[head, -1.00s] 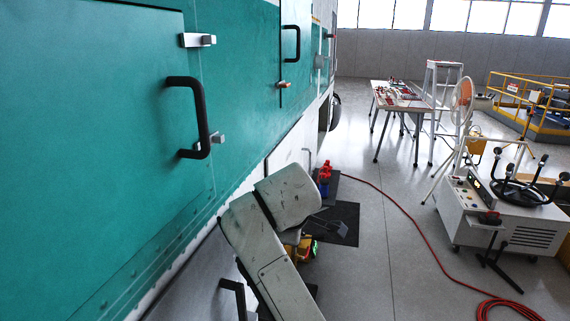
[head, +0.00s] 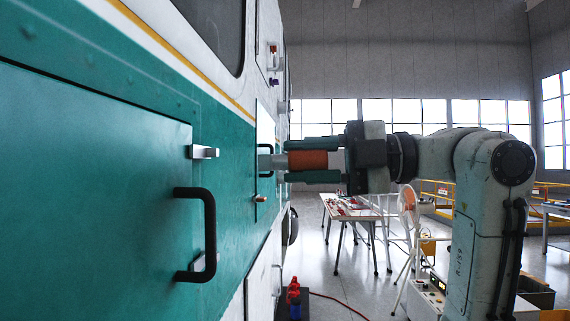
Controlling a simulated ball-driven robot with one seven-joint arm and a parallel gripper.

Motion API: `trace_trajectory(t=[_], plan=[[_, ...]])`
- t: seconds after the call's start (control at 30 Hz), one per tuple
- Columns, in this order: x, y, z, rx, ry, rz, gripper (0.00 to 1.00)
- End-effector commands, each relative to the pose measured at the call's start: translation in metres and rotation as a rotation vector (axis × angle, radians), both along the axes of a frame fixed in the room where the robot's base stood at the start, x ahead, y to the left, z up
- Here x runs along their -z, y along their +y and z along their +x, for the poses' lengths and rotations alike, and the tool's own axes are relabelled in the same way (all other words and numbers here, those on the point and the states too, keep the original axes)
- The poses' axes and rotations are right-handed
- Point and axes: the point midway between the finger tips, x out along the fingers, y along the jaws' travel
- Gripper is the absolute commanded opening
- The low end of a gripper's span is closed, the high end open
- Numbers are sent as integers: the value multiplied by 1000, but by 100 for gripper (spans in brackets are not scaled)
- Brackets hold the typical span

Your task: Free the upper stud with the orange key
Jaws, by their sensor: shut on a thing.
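My gripper (head: 288,160) reaches in from the right. Its two dark green fingers lie above and below the orange key (head: 308,160), closed on it. The key is held level, pointing left, with its grey end (head: 270,162) close to the small teal side panel with a black handle (head: 265,175). I cannot tell whether that end touches anything. A lower stud (head: 261,198) shows below the key on that panel. The upper stud is not clearly visible; the key's end and the handle may hide it.
The larger near panel has a black handle (head: 208,232) and a metal latch (head: 203,152). Open floor lies beside the helicopter.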

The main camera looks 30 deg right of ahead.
Motion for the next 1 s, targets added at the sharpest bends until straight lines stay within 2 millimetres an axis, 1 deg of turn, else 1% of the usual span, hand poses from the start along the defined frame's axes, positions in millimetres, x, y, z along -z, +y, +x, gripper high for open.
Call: trace_trajectory(t=[0.03,0.1,0.2,0.83,1.0], plan=[[-4,0,-9,-10,-12,12,0],[-8,3,-16,-21,-19,25,0],[-12,6,-19,-30,-23,33,0],[-11,31,-1,-30,-20,33,0],[-11,30,0,-28,-20,33,0]])
